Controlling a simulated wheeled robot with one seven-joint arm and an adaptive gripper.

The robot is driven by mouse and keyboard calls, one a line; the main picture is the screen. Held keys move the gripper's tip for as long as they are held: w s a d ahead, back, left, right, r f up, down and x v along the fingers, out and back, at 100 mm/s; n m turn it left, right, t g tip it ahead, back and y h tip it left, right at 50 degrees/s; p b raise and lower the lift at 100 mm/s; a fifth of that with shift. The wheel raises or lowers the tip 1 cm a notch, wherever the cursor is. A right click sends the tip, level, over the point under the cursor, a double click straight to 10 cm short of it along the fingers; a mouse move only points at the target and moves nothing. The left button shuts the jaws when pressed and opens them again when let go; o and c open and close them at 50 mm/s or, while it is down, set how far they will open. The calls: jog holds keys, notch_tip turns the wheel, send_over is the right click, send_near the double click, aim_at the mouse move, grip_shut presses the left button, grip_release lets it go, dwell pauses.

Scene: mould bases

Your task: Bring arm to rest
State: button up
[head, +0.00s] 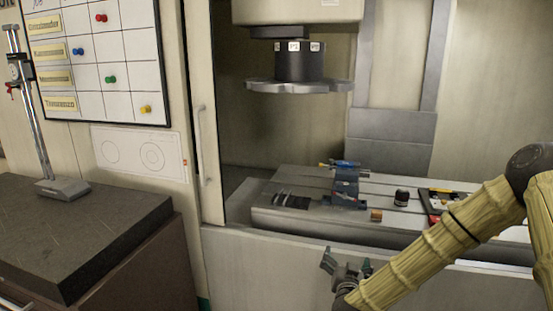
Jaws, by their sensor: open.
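My arm enters from the right of the head view in a yellow-tan sleeve with a dark elbow joint. It slopes down and left across the front of the machine. My gripper (346,266) is at the lower middle, in front of the machine's front panel.
A spindle head (297,62) hangs above. A dark stone table (80,225) with a height gauge (62,188) stands left.

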jog(key=s+a+f+n+g+y, duration=0.2)
jog(key=s+a+f+g, duration=0.1)
jog(key=s+f, duration=0.75)
jog(key=s+a+f+n+g+y, duration=0.2)
jog(key=s+f+g, duration=0.2)
jog(key=s+f, duration=0.6)
jog(key=s+d+f+g, duration=0.2)
jog(key=s+f+g, duration=0.1)
jog(key=s, duration=0.7)
jog(key=s+d+f+g, duration=0.2)
jog(key=s+f+g, duration=0.1)
jog(key=s, duration=0.6)
jog(key=s+d+f+g, duration=0.2)
jog(key=s+f+g, duration=0.1)
jog(key=s, duration=0.7)
jog(key=shift+s+f+h, duration=0.3)
jog(key=shift+f+h, duration=0.1)
jog(key=shift+f, duration=0.35)
